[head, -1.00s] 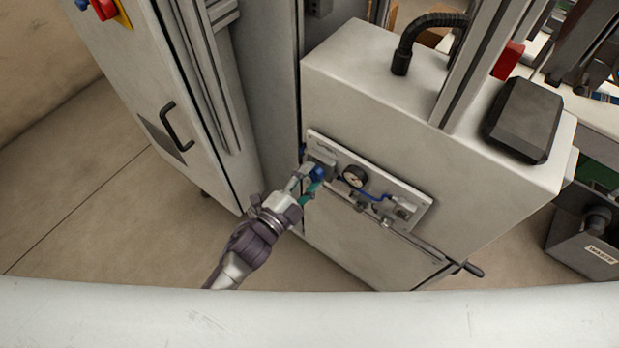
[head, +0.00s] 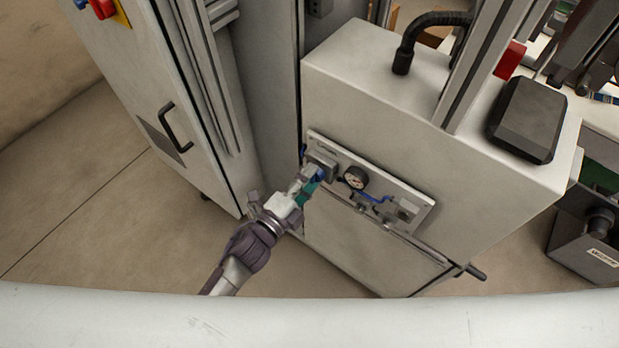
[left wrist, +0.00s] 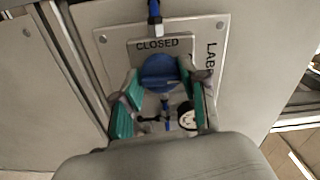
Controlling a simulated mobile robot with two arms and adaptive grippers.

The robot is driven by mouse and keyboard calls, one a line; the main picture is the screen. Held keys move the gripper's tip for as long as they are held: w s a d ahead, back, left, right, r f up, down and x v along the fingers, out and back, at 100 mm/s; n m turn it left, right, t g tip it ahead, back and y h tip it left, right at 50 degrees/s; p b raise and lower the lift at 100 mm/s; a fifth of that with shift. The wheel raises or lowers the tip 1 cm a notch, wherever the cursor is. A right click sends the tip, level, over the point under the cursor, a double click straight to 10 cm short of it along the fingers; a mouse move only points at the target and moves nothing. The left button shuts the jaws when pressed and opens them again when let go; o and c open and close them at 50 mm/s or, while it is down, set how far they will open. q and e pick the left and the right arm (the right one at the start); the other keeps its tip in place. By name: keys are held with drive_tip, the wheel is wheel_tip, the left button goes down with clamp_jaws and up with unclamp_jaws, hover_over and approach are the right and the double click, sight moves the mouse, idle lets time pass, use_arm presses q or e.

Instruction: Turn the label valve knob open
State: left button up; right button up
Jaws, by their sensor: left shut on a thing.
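The blue valve knob (left wrist: 158,72) sits on a panel (left wrist: 105,60) marked "CLOSED" above it and partly readable "LAB..." at the right. In the head view the knob (head: 319,174) shows only as a small blue patch at the panel's left end. My left gripper (left wrist: 160,85) has its teal fingers on both sides of the knob and is shut on it. In the head view the left gripper (head: 312,182) reaches up to the panel from below left. The knob's pointer direction is hard to make out. My right gripper does not show.
A round gauge (head: 355,177) and blue tubing (head: 377,198) sit right of the knob on the panel. A grey cabinet with a black handle (head: 175,130) stands close at the left. A black lever (head: 474,271) sticks out lower right. Open floor lies below left.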

use_arm(q)
drive_tip(key=o, duration=1.1)
drive_tip(key=shift+o, duration=0.2)
drive_tip(key=v, duration=1.2)
drive_tip(key=shift+f, duration=0.1)
drive_tip(key=s+a+f+n+g+y, duration=0.2)
drive_tip(key=a+f+n, duration=0.15)
drive_tip(key=f, duration=0.55)
drive_tip(key=s+a+f+n+g+y, duration=0.1)
drive_tip(key=a+f+n+y, duration=0.25)
drive_tip(key=f, duration=0.45)
drive_tip(key=s+a+f+n+g+y, duration=0.2)
drive_tip(key=a+f+n, duration=0.15)
drive_tip(key=f, duration=0.55)
drive_tip(key=s+a+f+n+g+y, duration=0.1)
drive_tip(key=s+f+n+g, duration=0.2)
drive_tip(key=s+f, duration=0.2)
drive_tip(key=s+a+f+n+g+y, duration=0.1)
drive_tip(key=s+f+n, duration=0.3)
drive_tip(key=s, duration=0.7)
drive_tip(key=s+a+f+n+g+y, duration=0.1)
drive_tip(key=s+a+f+n+g, duration=0.2)
drive_tip(key=s+f, duration=0.5)
drive_tip(key=shift+s+a+g, duration=0.25)
drive_tip(key=shift+g, duration=0.55)
